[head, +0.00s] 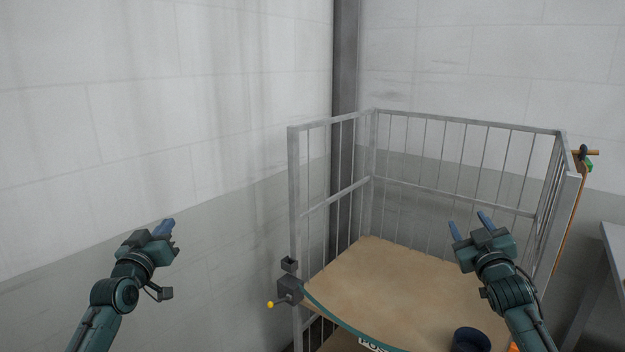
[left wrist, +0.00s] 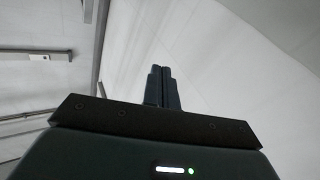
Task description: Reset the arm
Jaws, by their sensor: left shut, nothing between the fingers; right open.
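My left gripper (head: 165,230) is at the left in the head view, raised in front of the bare wall and apart from everything. In the left wrist view its two fingers (left wrist: 163,86) are together with nothing between them. My right gripper (head: 471,222) is at the right in the head view, with its blue-tipped fingers spread apart and empty. It is seen in front of the metal cage and above its brown board floor.
A grey barred cage (head: 465,125) with a brown board (head: 375,275) stands in the corner. A yellow-knobbed lever (head: 271,304) sticks out at its left front. A dark round container (head: 470,340) is at the bottom. A grey table (head: 612,240) stands at the right edge.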

